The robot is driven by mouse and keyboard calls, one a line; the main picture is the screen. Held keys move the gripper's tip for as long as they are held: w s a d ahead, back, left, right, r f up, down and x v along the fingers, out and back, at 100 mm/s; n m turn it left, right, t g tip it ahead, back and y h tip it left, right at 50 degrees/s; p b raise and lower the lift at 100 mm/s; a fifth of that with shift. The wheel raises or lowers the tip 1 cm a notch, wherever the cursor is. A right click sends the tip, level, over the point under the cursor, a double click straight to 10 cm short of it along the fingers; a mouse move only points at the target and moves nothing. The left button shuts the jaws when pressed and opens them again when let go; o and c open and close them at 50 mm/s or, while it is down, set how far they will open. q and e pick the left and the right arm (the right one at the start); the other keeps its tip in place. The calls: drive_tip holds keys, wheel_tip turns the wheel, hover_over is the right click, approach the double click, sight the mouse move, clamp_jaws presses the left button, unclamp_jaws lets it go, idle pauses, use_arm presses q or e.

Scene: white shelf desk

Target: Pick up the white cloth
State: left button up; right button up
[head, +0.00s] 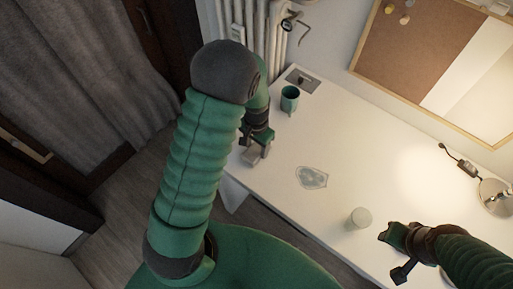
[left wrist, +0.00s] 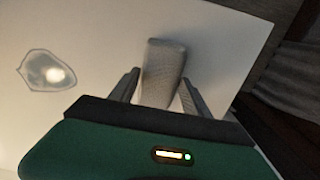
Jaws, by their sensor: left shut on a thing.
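The white cloth (left wrist: 163,72) looks like a narrow, light grey-white folded piece with a fine weave in the left wrist view. It lies between the two fingers of my left gripper (left wrist: 158,88), which is shut on it. In the head view the left gripper (head: 257,150) is at the desk's near left edge, with the pale cloth (head: 250,156) at its tips. Whether the cloth touches the desk is hard to tell. My right gripper (head: 389,258) is open and empty at the lower right, near the desk's front edge.
The white desk (head: 330,140) holds a green mug (head: 289,100), a flat clear dish (head: 312,177), also in the left wrist view (left wrist: 48,70), and a pale cup (head: 358,219) near the right gripper. A lamp (head: 494,196) stands at right. A radiator (head: 255,25) is behind.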

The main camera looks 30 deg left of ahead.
sight(256, 148)
use_arm(q)
drive_tip(key=shift+r, duration=0.5)
wheel_tip(256, 148, up, 2)
drive_tip(key=shift+a+r, duration=0.1)
drive_tip(key=shift+r, duration=0.15)
drive_tip(key=s+d, duration=0.2)
drive_tip(key=s, duration=0.2)
drive_tip(key=s+d, duration=0.2)
drive_tip(key=s, duration=0.2)
drive_tip(key=s+d+r, duration=0.1)
drive_tip(key=s+d, duration=0.1)
drive_tip(key=s, duration=0.2)
drive_tip(key=shift+d+p, duration=0.25)
drive_tip(key=shift+p, duration=0.1)
drive_tip(key=shift+s+d+b, duration=0.3)
drive_tip(key=shift+s+b, duration=0.25)
drive_tip(key=shift+b, duration=0.05)
drive_tip(key=shift+s+d+b, duration=0.25)
drive_tip(key=shift+s+b, duration=0.25)
drive_tip(key=shift+b, duration=0.1)
